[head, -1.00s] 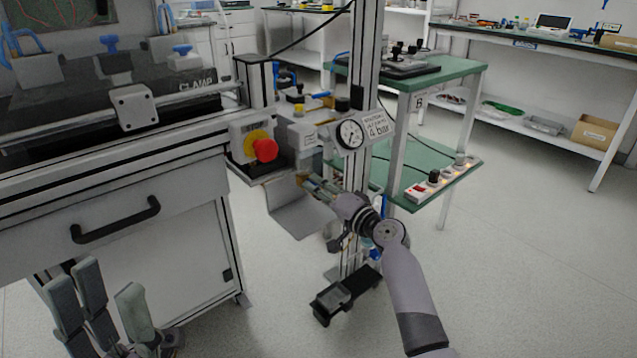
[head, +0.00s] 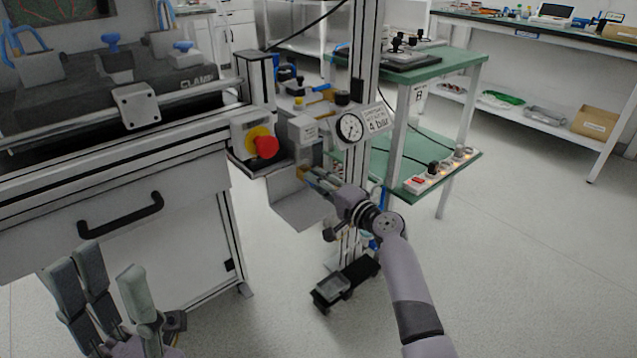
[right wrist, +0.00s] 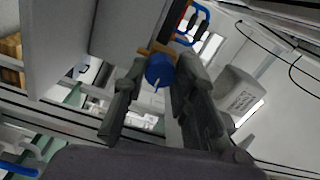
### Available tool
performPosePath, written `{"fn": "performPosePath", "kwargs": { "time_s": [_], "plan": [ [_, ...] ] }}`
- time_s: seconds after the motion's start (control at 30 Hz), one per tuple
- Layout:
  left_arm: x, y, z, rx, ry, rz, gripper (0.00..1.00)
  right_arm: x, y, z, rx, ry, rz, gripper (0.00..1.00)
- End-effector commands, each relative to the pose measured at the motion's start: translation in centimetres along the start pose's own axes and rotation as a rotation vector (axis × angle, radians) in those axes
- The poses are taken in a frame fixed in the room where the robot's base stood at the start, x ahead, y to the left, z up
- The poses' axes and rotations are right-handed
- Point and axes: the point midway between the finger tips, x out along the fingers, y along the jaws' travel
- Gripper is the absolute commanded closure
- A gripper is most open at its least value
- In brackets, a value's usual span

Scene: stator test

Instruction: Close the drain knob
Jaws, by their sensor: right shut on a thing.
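A round blue knob with a thin pale mark (right wrist: 160,70) sits between the fingers of my right gripper (right wrist: 155,88) in the right wrist view. An orange-brown fitting (right wrist: 155,50) is just behind it. The right gripper is shut on this knob. In the head view my right gripper (head: 312,178) reaches in below the grey pressure unit (head: 303,130), beside the bent metal plate, and the knob cannot be made out there. My left gripper (head: 112,292) is at the lower left in front of the cabinet, its fingers apart and empty.
A dial gauge (head: 350,128) with a "4 bar" label (head: 377,122) is above my right gripper. A red stop button (head: 265,147) is to its left, and a bent metal plate (head: 300,208) is below. A green-topped cart (head: 460,66) stands at right. The floor at right is open.

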Motion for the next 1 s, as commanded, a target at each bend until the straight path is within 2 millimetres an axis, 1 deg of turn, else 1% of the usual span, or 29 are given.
{"fn": "performPosePath", "kwargs": {
  "time_s": [0.07, 0.1, 0.37, 0.63, 0.77, 0.87, 0.97, 1.0],
  "plan": [
    [0.0, 0.0, 0.0, 0.000, 0.000, 0.000, 0.60, 0.0, 0.1, 0.0, 0.002, 0.000, 0.001, 1.00],
    [0.0, 0.0, 0.0, 0.000, 0.000, 0.000, 0.60, 0.0, 0.1, 0.0, 0.002, 0.001, 0.001, 0.72],
    [0.0, 0.0, 0.0, 0.000, 0.000, 0.000, 0.60, 0.0, 0.0, 0.0, 0.000, 0.000, 0.001, 0.54],
    [0.1, -0.1, -0.1, 0.002, 0.005, -0.001, 0.60, 0.0, 0.0, 0.0, -0.001, 0.000, 0.000, 0.54],
    [0.1, -0.1, -0.1, 0.002, 0.006, -0.001, 0.60, -0.5, 0.1, -0.1, -0.002, 0.001, 0.000, 0.54],
    [0.1, -0.1, -0.1, 0.002, 0.004, -0.001, 0.60, -1.7, 0.1, -0.1, -0.002, 0.003, 0.001, 0.54],
    [0.1, -0.1, -0.1, 0.001, 0.003, -0.001, 0.60, -3.4, 0.2, -0.1, -0.004, 0.002, 0.002, 0.54],
    [0.1, 0.0, -0.1, 0.001, 0.003, -0.001, 0.60, -4.2, 0.2, -0.1, -0.004, 0.003, 0.002, 0.54]
  ]
}}
